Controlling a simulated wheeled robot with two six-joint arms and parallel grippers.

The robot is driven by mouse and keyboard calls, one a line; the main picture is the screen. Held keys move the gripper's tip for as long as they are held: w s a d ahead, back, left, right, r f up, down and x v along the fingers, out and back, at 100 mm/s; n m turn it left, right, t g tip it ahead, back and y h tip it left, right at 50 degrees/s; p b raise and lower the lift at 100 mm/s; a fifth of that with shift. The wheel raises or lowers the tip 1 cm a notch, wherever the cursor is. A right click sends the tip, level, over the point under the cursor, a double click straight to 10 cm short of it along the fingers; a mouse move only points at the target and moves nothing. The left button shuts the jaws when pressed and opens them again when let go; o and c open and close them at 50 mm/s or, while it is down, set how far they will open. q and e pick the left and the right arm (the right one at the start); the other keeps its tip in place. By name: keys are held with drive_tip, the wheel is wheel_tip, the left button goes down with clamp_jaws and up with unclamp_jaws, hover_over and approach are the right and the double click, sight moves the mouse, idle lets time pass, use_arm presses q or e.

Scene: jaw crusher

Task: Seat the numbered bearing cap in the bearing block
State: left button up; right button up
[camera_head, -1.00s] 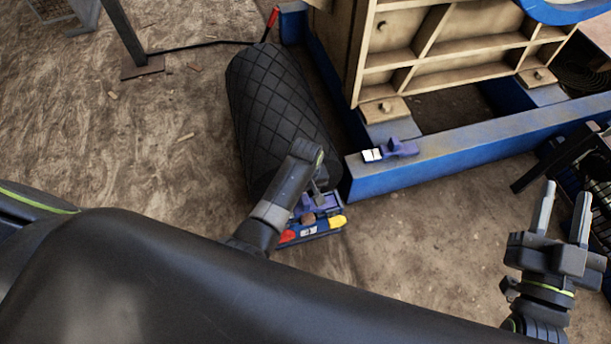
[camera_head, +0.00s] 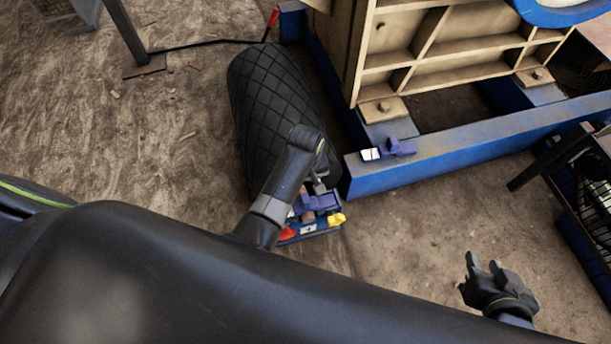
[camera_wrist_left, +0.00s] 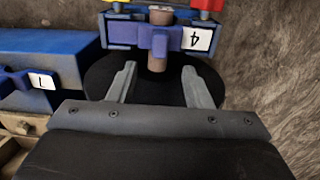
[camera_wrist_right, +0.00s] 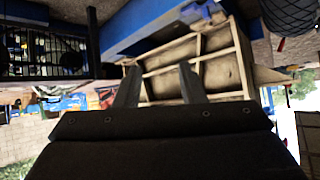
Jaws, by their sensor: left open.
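A purple cap (camera_wrist_left: 160,40) with a white tag reading 4 sits in a small blue block (camera_wrist_left: 120,33), against a brown shaft (camera_wrist_left: 156,62). In the head view the blue block (camera_head: 318,229) stands beside the black roll's near end, with red and yellow parts. A second purple cap (camera_head: 402,147) with a white tag lies on the blue beam; its tag in the left wrist view seems to read 1 or 7. My left gripper (camera_wrist_left: 160,82) is open and empty, its fingers pointing at the tagged 4 cap, apart from it. My right gripper (camera_head: 482,264) is open and empty over bare ground.
A large black ribbed roll (camera_head: 275,105) lies left of the blue beam (camera_head: 480,145). A cream ribbed crusher frame (camera_head: 430,50) stands behind the beam. A dark rack (camera_head: 590,190) is at the right edge. The ground (camera_head: 400,240) between the arms is clear.

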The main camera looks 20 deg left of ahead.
use_arm(q)
wheel_tip(320, 180, up, 2)
drive_tip(key=shift+r+p, duration=0.1)
drive_tip(key=shift+p, duration=0.3)
use_arm(e)
drive_tip(key=s+a+f+g+y, duration=0.1)
drive_tip(key=s+f+g, duration=0.3)
drive_tip(key=s, duration=0.2)
drive_tip(key=shift+a, duration=0.35)
use_arm(q)
drive_tip(key=s+a+t, duration=0.1)
drive_tip(key=s+a, duration=0.4)
drive_tip(key=s, duration=0.1)
drive_tip(key=s+a+r+m+t, duration=0.2)
drive_tip(key=s+a+r, duration=0.1)
drive_tip(key=s+r, duration=0.2)
drive_tip(key=s+a+r+m+t+h, duration=0.1)
drive_tip(key=s+a+r+m+t, duration=0.2)
drive_tip(key=s+r, duration=0.3)
drive_tip(key=s, duration=0.4)
drive_tip(key=shift+s+a+r+m, duration=0.15)
drive_tip(key=shift+a+r+m, duration=0.1)
drive_tip(key=shift+m, duration=0.05)
use_arm(e)
drive_tip(key=shift+w, duration=0.15)
